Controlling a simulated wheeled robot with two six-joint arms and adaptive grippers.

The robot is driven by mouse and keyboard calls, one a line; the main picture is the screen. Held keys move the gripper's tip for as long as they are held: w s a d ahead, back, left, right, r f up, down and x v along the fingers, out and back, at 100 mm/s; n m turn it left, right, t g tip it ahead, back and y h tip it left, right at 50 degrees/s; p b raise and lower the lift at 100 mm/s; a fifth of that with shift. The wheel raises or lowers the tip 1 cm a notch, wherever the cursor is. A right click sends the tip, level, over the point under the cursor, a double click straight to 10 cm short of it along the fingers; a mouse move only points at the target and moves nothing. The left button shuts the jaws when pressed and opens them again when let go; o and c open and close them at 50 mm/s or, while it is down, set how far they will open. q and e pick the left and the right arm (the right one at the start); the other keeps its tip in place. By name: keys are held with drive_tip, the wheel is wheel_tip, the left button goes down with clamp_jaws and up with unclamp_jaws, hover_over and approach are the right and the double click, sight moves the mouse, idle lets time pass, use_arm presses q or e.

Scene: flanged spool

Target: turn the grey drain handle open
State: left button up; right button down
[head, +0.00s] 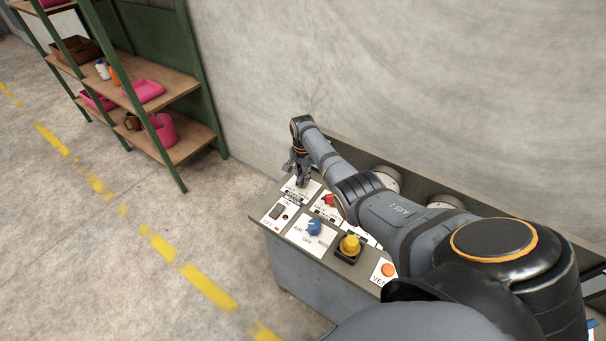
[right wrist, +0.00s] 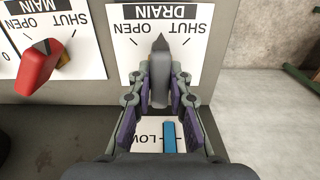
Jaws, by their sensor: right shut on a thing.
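The grey drain handle (right wrist: 160,75) stands on a white plate (right wrist: 205,65) marked DRAIN, OPEN and SHUT, which appears upside down in the right wrist view. The handle's tip lies between the OPEN mark on the left and the SHUT mark on the right, roughly midway. My right gripper (right wrist: 160,90) is shut on the handle, with one finger on each side of it. In the head view my right gripper (head: 301,179) is at the far left corner of the panel and hides most of the handle. My left gripper is not in view.
A red main handle (right wrist: 38,65) is beside the drain plate; it also shows in the head view (head: 330,200). A blue knob (head: 314,227), a yellow knob (head: 349,245) and an orange button (head: 388,270) sit nearer on the panel. A shelf rack (head: 150,85) stands at the left.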

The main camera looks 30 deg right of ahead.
drive_tip(key=n, duration=0.4)
drive_tip(key=shift+r+n+p, duration=0.15)
drive_tip(key=shift+n+p, duration=0.15)
drive_tip(key=shift+p, duration=0.1)
drive_tip(key=shift+n, duration=2.3)
drive_tip(key=shift+w, duration=0.1)
drive_tip(key=c, duration=1.3)
unclamp_jaws()
drive_tip(key=shift+o, duration=0.2)
wheel_tip(320, 180, up, 12)
